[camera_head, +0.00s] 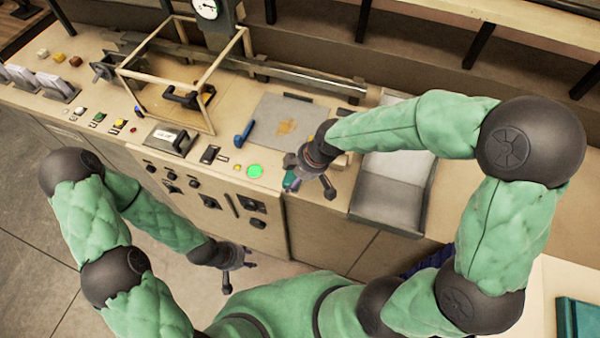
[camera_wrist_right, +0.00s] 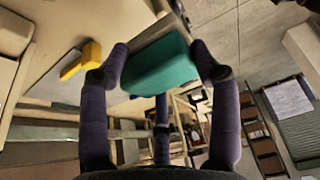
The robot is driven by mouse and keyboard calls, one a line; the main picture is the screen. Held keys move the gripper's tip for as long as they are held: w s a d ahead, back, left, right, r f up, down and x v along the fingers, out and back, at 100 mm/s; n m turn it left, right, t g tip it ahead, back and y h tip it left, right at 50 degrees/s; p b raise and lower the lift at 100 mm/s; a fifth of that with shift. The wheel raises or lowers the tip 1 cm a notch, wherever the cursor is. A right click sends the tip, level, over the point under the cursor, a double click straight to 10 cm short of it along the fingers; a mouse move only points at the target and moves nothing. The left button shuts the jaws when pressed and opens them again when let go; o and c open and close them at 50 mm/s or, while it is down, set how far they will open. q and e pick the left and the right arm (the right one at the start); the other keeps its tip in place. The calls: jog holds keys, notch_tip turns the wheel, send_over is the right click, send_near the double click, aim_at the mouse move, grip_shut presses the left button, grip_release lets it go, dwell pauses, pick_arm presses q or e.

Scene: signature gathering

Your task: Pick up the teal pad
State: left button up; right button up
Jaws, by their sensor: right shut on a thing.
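The teal pad (camera_wrist_right: 158,64) is a small block between the two fingers of my right gripper (camera_wrist_right: 160,72) in the right wrist view, and the fingers are shut on it. In the head view, my right gripper (camera_head: 309,188) is at the front edge of the machine counter. Only a small teal piece of the pad (camera_head: 290,181) shows there, the rest hidden by the gripper. My left gripper (camera_head: 240,274) hangs low in front of the counter, empty, with its fingers spread apart.
A lit green button (camera_head: 254,171) and a blue handle (camera_head: 243,136) are left of my right gripper. A grey metal tray (camera_head: 385,200) is to its right. A yellow-ended tool (camera_wrist_right: 91,54) lies nearby. A teal book (camera_head: 580,318) is at the lower right. A framed guard (camera_head: 150,75) stands on the counter.

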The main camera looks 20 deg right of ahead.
jog(key=s+a+r, duration=0.4)
jog(key=s+a, duration=0.1)
jog(key=s, duration=0.2)
jog(key=shift+a, duration=0.3)
